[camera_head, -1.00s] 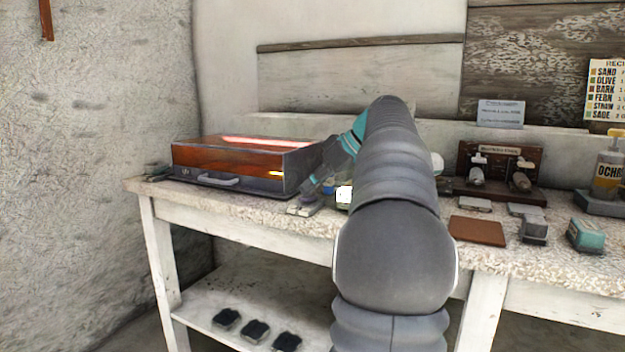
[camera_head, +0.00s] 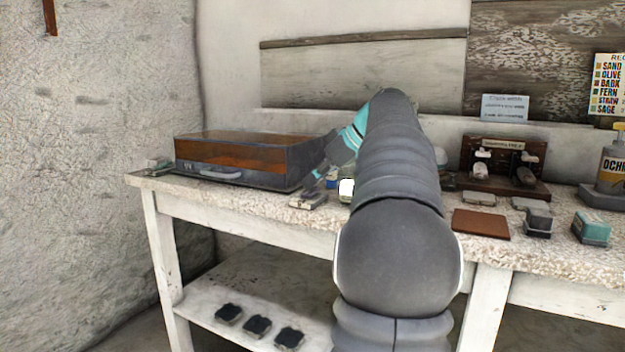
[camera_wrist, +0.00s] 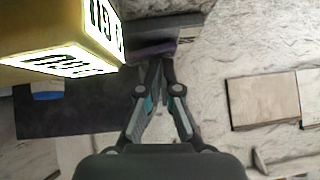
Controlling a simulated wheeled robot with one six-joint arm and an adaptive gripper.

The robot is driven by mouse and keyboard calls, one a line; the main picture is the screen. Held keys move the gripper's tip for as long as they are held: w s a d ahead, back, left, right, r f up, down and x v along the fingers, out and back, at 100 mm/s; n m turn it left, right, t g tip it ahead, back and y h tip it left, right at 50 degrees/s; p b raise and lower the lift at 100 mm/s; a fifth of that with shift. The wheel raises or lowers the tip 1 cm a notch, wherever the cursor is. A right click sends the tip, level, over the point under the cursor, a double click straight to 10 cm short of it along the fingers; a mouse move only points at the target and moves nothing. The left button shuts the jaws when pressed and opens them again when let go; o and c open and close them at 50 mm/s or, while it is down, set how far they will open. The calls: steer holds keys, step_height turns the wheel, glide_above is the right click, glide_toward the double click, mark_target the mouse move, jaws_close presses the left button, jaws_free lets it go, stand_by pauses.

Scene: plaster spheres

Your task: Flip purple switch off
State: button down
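The purple switch (camera_wrist: 152,50) shows in the wrist view as a purple strip along the near edge of a grey base (camera_wrist: 185,27). My gripper (camera_wrist: 159,62) has its fingertips close together, with nothing visible between them, right at the purple part; I cannot tell whether they touch it. In the head view my gripper (camera_head: 313,184) reaches down to the small grey switch base (camera_head: 308,201) at the table's front edge. The purple part is not distinct there. The glass-topped case (camera_head: 240,155) beside it is unlit.
A glowing yellow block with black lettering (camera_wrist: 60,45) sits close left of my fingers in the wrist view. A brown tile (camera_head: 481,224), a grey block (camera_head: 538,222) and a teal block (camera_head: 591,228) stand to the right on the table (camera_head: 400,212).

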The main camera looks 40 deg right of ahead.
mark_target(317, 187)
steer(key=shift+w+d+p, duration=0.25)
steer(key=shift+d+p, duration=0.1)
steer(key=shift+d, duration=0.3)
steer(key=r+p, duration=0.5)
steer(key=shift+w+d, duration=0.15)
steer(key=shift+d, duration=0.1)
steer(key=v, duration=0.9)
steer(key=shift+s+d+f+p, duration=0.2)
steer(key=shift+d+p, duration=0.15)
steer(key=shift+d, duration=0.1)
